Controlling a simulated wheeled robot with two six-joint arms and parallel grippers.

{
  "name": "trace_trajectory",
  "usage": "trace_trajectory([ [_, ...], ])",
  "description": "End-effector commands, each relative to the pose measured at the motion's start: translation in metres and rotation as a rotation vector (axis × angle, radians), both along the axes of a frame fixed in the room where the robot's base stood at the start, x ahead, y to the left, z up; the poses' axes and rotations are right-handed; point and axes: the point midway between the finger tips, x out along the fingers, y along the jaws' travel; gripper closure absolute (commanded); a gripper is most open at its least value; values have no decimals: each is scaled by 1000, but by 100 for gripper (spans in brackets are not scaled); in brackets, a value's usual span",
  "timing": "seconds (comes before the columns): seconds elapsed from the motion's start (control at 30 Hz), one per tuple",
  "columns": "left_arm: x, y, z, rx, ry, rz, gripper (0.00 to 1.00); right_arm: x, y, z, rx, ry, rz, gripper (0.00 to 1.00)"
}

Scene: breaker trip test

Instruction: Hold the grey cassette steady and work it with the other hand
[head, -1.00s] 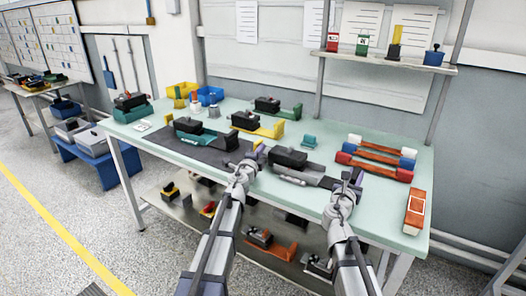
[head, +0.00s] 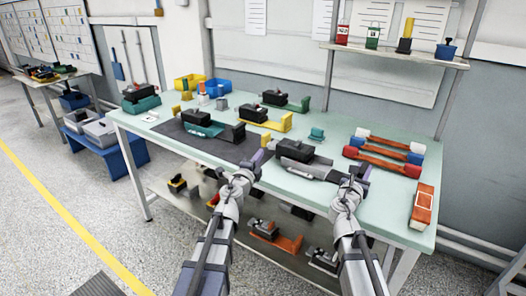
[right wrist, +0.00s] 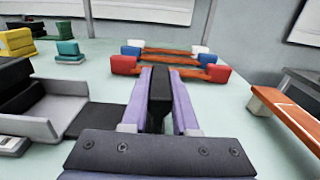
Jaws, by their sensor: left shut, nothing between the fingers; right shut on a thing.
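The grey cassette (head: 318,171), with a black block (head: 295,150) on it, lies near the bench's front edge. In the right wrist view its grey tray (right wrist: 38,128) is at the left, and a dark bar runs from it towards my fingers. My right gripper (head: 358,172) is at the cassette's right end. In the right wrist view its purple fingers (right wrist: 160,105) are shut on a black upright piece (right wrist: 160,86), which seems to be the cassette's end. My left gripper (head: 259,158) is shut and empty, just left of the cassette; whether it touches is unclear.
A yellow cassette (head: 268,124) and a green one (head: 300,104) stand behind.

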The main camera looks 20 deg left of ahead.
Motion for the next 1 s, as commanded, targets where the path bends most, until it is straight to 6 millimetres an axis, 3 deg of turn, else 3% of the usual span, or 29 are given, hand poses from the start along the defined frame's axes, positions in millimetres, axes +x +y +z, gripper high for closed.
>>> trace_trajectory([
  [0.13, 1, 0, 0, 0, 0, -1, 100, 0, 0, 0, 0, 0, -1, 100],
  [0.17, 1, 0, 0, 0, 0, -1, 100, 0, 0, 0, 0, 0, -1, 70],
  [0.47, 1, 0, 0, 0, 0, -1, 100, 0, 0, 0, 0, 0, 0, 38],
  [0.77, 1, 0, 0, 0, 0, -1, 100, -4, 1, 0, 0, 0, 1, 38],
  [1.0, 1, 0, 0, 0, 0, -1, 100, -43, 13, 0, 0, 0, 4, 38],
])
